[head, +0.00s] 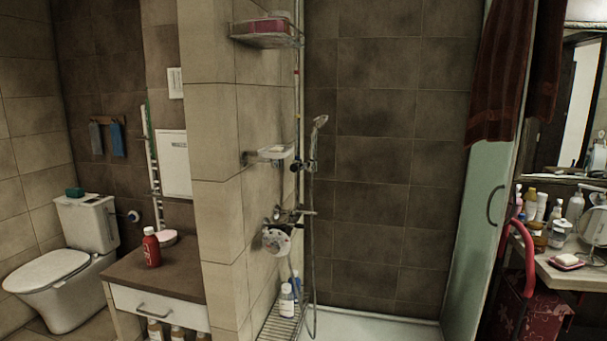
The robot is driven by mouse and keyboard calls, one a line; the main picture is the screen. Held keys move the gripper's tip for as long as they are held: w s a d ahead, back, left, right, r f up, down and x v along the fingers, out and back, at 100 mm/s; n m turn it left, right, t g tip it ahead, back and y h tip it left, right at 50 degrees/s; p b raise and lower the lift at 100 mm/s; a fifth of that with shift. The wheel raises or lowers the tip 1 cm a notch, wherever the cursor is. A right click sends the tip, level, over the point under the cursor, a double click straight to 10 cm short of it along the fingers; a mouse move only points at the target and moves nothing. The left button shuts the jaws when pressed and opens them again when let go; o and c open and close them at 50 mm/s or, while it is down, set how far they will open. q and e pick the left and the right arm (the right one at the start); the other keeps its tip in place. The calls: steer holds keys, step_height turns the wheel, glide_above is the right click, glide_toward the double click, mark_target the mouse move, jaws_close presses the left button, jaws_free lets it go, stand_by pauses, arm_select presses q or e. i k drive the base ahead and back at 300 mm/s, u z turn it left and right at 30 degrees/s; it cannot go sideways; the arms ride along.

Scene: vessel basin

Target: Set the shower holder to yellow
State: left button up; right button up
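The shower stands in the middle of the head view, against a tiled wall edge. A hand shower (318,126) sits tilted in a dark holder (311,165) on a vertical rail. Its hose hangs down beside the rail. Below is a mixer tap (285,214) with a round pale disc (276,241) under it; its markings are too small to read. I see no clearly yellow holder or yellow mark. Neither of my grippers shows in the head view.
A soap dish (274,152) and an upper shelf (266,40) jut from the wall. Bottles (287,299) stand on a slatted rack (280,325). A glass door (478,215) is at the right. A cabinet (155,275) with a red bottle (151,247) and a toilet (65,265) are left.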

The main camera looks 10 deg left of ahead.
mark_target(304, 167)
steer(key=z, duration=0.7)
steer(key=i, duration=1.2)
steer(key=u, duration=2.35)
